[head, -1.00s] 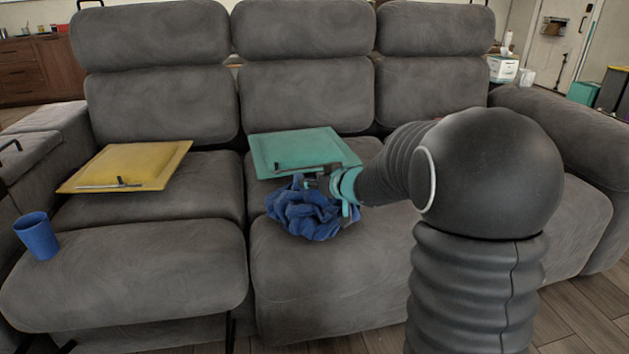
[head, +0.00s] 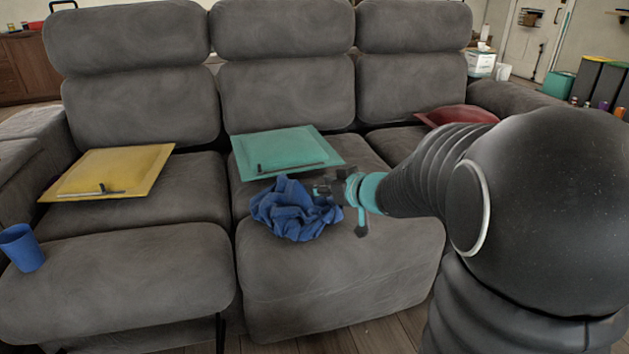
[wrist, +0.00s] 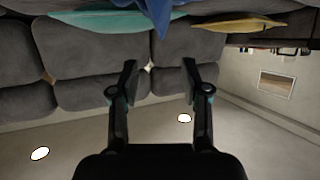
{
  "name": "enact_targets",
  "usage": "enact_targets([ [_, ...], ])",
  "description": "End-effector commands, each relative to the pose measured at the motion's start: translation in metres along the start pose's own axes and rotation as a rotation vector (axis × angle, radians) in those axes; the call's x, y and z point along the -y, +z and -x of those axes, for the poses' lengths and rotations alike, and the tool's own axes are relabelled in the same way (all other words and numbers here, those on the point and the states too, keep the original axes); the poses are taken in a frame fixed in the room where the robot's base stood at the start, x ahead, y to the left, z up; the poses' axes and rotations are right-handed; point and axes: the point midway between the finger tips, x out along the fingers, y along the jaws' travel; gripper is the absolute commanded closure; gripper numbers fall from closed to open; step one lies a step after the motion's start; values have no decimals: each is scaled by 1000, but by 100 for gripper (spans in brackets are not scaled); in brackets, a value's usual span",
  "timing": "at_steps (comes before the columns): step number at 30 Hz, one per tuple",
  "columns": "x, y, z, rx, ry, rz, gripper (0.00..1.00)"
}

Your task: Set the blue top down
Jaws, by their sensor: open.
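The blue top (head: 290,212) is a crumpled heap on the middle seat of the grey sofa, just in front of the teal tray-like square (head: 287,152). My gripper (head: 328,188) is at the right side of the heap in the head view, its jaws open. In the wrist view the picture is turned over; the open fingers (wrist: 160,75) have nothing between them, and the blue top (wrist: 154,14) shows beyond them at the upper edge. I cannot tell whether a finger still touches the cloth.
The grey sofa (head: 165,265) fills the view. A yellow square (head: 112,172) lies on the left seat, a blue cup (head: 22,247) stands at the far left, and a red item (head: 455,115) lies on the right seat behind my arm.

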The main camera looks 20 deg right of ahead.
Motion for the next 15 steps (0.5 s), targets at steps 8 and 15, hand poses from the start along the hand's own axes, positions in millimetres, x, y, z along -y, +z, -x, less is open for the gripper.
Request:
enact_targets([
  [8, -10, -21, 29, -5, 186, 31, 53],
  [15, -9, -21, 104, 114, 500, -15, 53],
])
